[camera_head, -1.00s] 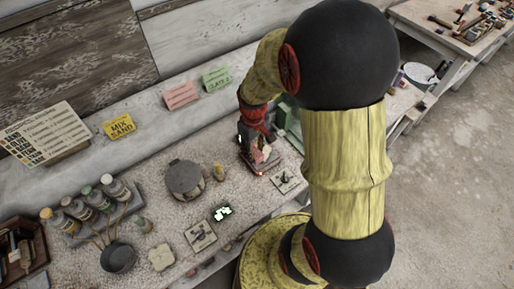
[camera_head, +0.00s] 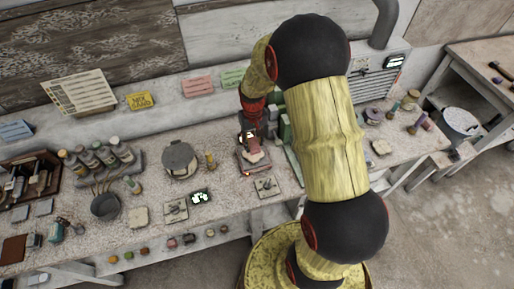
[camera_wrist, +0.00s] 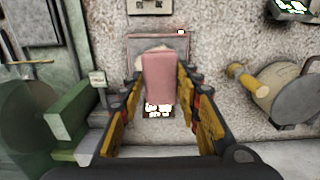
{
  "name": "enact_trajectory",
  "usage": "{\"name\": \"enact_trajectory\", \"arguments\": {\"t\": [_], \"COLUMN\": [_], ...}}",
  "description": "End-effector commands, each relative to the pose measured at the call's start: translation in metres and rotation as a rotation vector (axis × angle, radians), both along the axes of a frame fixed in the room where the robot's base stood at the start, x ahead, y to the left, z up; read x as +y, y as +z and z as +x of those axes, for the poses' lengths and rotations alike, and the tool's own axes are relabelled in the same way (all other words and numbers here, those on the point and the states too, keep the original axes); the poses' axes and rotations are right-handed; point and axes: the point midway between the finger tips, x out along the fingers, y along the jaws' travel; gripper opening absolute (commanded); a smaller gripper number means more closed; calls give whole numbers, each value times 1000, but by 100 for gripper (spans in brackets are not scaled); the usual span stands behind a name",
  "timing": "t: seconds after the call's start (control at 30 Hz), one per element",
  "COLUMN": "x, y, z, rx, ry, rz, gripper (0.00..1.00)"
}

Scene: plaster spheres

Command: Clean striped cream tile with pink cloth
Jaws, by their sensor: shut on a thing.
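My gripper (camera_wrist: 161,76) points down over the bench and is shut on the pink cloth (camera_wrist: 159,80), which hangs between its fingers. In the head view the gripper (camera_head: 250,138) is small, and the cloth (camera_head: 254,157) shows as a pale pink patch below it. The cloth is over a reddish-rimmed square stand (camera_wrist: 181,43), and I cannot tell whether they touch. A pale edge shows behind the cloth. A plain-looking cream tile (camera_head: 138,217) lies at the front of the bench, left of the gripper. I cannot make out stripes on any tile.
Green blocks (camera_wrist: 70,118) stand close by. A flat plate with a dark fitting (camera_head: 266,185) lies in front. Bottles and a dark pan (camera_head: 105,206) are farther left.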

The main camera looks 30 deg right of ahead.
Motion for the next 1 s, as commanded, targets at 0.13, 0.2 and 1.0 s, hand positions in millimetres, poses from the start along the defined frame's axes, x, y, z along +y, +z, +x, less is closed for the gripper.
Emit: {"name": "enact_trajectory", "arguments": {"t": [0.13,0.2,1.0], "x": [0,0,0], "y": [-2,-4,-61], "z": [0,0,-1], "rx": [1,1,2], "ry": [-30,-33,-32], "rz": [0,0,1], "gripper": [13,13,13]}}
